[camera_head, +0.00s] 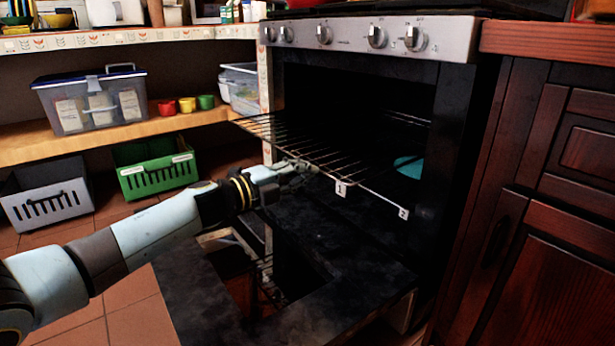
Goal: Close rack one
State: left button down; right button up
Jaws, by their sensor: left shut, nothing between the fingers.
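Rack one (318,157) is a wire oven rack with a white "1" tag at its front edge. It sticks out of the open oven (358,90) toward the left. My left gripper (304,168) is shut and empty at rack one's front edge, beside the "1" tag. I cannot tell for sure whether it touches the wire. My right gripper is not in view.
The dropped oven door (340,312) lies open below the racks. A turquoise item (409,167) is inside the oven. Dark wood cabinets (560,200) stand close on the right. Green (157,172) and grey crates (48,203) sit under the shelf at left.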

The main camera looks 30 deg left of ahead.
pick_arm(q)
jog(key=shift+w+d, duration=0.15)
jog(key=shift+w, duration=0.3)
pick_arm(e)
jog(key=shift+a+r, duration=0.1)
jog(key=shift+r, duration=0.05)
